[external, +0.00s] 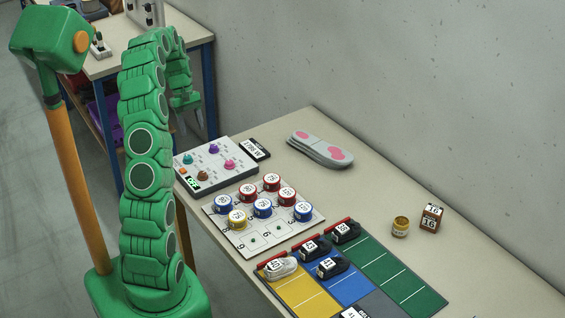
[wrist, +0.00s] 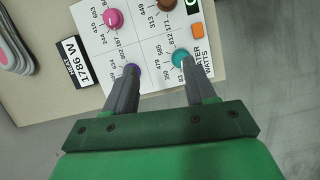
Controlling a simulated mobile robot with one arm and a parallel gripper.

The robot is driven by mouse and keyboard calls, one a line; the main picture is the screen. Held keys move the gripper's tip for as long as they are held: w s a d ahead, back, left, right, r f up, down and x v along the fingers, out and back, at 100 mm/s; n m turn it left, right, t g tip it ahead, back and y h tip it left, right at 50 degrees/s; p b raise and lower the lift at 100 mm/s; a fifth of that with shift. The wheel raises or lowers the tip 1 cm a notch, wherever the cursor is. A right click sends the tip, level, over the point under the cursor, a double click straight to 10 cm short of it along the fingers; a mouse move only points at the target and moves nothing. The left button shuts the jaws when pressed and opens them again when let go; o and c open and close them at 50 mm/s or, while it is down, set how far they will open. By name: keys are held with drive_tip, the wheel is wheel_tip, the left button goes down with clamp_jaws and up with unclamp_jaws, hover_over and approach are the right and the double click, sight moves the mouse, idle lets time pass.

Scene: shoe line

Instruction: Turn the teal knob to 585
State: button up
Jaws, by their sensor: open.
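The teal knob (external: 188,159) is on the far left part of a white control panel (external: 240,181). In the wrist view the teal knob (wrist: 181,58) sits at the tip of the right finger, with small printed numbers around it; its pointer is not clear. My gripper (wrist: 159,69) is open, with nothing between its fingers. Its left finger is over the purple knob (wrist: 133,69), partly hiding it. In the external view my arm hangs down beyond the panel, and the fingertips are hard to make out.
The panel also has a pink knob (wrist: 113,19), a brown knob (wrist: 167,4), an orange button (wrist: 197,31) and a green display (external: 192,182). A black-and-white 1786 W card (external: 255,149) lies beside it. Numbered tins (external: 263,207), shoes (external: 280,266) and grey-pink insoles (external: 320,149) occupy the table.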

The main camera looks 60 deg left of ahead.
sight(187, 156)
drive_tip(key=s+a+f+n, duration=0.1)
drive_tip(key=s+a+f, duration=0.2)
drive_tip(key=a, duration=0.1)
drive_tip(key=shift+d+x, duration=0.2)
drive_tip(key=shift+x, duration=3.65)
drive_tip(key=shift+r, duration=0.1)
drive_tip(key=shift+c, duration=0.4)
clamp_jaws()
